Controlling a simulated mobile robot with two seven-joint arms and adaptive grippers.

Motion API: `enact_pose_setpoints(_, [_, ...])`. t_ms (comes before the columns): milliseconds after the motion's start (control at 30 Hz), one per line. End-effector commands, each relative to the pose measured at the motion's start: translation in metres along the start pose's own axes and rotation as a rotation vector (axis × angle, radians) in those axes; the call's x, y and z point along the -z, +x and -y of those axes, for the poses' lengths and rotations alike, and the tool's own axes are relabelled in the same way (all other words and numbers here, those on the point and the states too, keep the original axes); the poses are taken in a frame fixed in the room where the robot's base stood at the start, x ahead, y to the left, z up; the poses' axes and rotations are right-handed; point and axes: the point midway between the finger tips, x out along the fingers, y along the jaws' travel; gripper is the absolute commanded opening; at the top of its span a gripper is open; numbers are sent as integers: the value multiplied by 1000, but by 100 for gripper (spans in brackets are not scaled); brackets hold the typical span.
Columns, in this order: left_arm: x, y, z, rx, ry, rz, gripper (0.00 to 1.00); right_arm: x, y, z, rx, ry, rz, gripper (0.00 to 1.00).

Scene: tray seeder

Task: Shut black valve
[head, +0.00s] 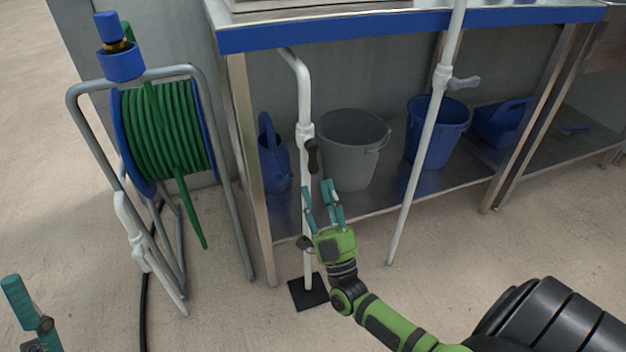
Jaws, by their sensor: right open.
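The black valve handle (312,155) sits on the upright white pipe (304,100) under the blue-edged table. The handle hangs down along the right side of the pipe. My right gripper (319,190) is just below the handle, pointing up. Its teal fingers are spread, with nothing seen between them. The fingers overlap the lower pipe in the picture, and I cannot tell whether they touch it. A small dark piece shows at the left of the gripper's body.
A second white pipe (423,150) with a grey handle (464,83) slants down at the right. A grey bucket (350,150), a blue bucket (432,140) and a blue watering can (272,160) stand on the lower shelf. A green hose reel (165,130) stands at the left.

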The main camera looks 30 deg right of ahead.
Motion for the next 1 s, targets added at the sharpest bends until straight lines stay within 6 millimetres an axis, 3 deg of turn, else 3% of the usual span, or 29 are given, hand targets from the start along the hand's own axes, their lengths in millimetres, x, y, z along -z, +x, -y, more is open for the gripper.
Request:
enact_pose_setpoints(233, [1, -3, 2, 5, 1, -21, 37, -1, 32, 0, 0, 0, 1, 44])
enact_pose_setpoints(567, [2, -3, 2, 5, 0, -26, 37, -1, 38, 0, 1, -1, 3, 44])
enact_pose_setpoints(600, [2, -3, 2, 5, 0, -26, 37, -1, 38, 0, 1, -1, 3, 40])
enact_pose_setpoints(700, [2, -3, 2, 5, 1, -26, 37, -1, 37, 0, 1, -1, 3, 0])
enact_pose_setpoints(1000, [2, -3, 2, 5, 1, -25, 37, 0, 38, 2, 5, 2, 2, 0])
